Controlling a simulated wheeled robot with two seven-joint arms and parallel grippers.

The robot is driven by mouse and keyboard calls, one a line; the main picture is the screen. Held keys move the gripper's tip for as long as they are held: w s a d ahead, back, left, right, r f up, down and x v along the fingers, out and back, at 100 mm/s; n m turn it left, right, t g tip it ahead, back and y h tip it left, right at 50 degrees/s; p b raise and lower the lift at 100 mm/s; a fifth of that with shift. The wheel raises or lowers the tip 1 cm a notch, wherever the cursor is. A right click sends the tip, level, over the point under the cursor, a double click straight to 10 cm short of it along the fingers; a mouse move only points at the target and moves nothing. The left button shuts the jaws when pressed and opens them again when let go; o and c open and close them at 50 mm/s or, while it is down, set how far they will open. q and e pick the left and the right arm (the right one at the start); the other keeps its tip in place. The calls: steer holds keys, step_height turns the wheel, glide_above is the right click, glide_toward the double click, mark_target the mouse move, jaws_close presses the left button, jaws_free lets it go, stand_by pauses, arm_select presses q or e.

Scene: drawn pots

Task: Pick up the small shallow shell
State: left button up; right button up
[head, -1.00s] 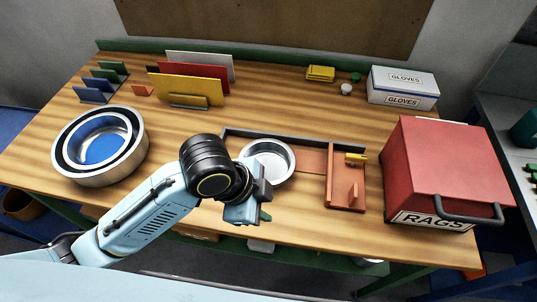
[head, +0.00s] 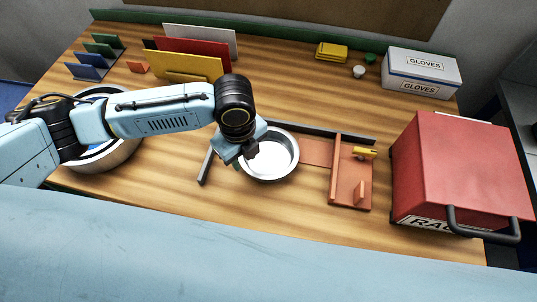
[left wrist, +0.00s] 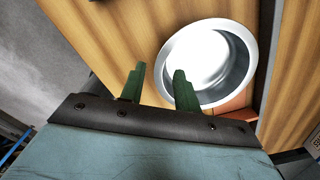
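A small shallow silver shell (head: 277,155), round with a wide rim, stands upright on the table in the middle of the head view. It also shows in the left wrist view (left wrist: 222,62). My left gripper (head: 249,155) is over the shell's left side in the head view. My right gripper is not in view.
A larger round silver vessel (head: 124,152) is partly behind my left arm. An orange fixture (head: 349,185) with a dark back rail is beside the shell. A red rags box (head: 455,170) and gloves box (head: 422,72) stand right. Upright coloured plates (head: 190,66) are behind.

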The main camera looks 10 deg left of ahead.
mark_target(248, 168)
arm_select(q)
steer(key=f, duration=0.6)
steer(key=shift+w+d+f, duration=0.25)
steer(key=shift+w+f, duration=0.05)
steer(key=shift+f, duration=0.05)
jaws_close()
